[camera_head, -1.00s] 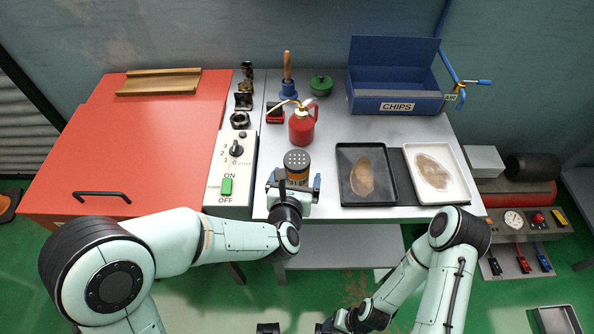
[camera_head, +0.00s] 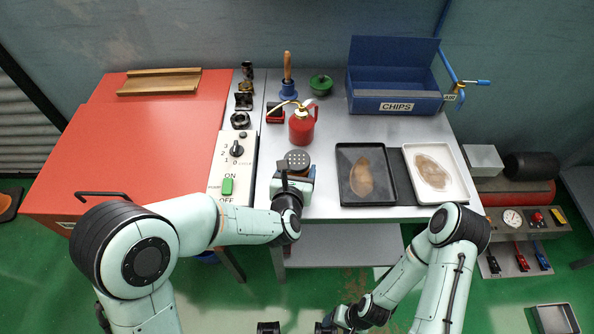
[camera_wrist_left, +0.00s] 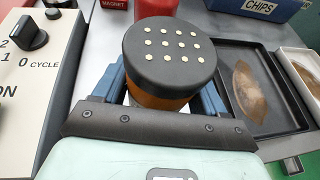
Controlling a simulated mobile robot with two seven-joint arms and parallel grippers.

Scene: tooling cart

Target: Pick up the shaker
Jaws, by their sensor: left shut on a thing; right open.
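The shaker (camera_head: 297,159) has a dark round cap with rows of pale holes and an orange-brown body. It stands upright near the front edge of the grey cart top. In the left wrist view the shaker (camera_wrist_left: 170,55) fills the middle. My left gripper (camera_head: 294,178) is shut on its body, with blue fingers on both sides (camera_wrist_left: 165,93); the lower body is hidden. I cannot tell whether its base touches the cart. My right gripper (camera_head: 326,327) is open, low at the bottom edge of the head view and partly cut off, far from the shaker.
Behind the shaker is a red oil can (camera_head: 302,128). A control panel (camera_head: 217,190) stands close on the left. A black tray (camera_head: 347,198) and a white tray (camera_head: 462,185) lie to the right. A blue chips bin (camera_head: 378,102) is at the back.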

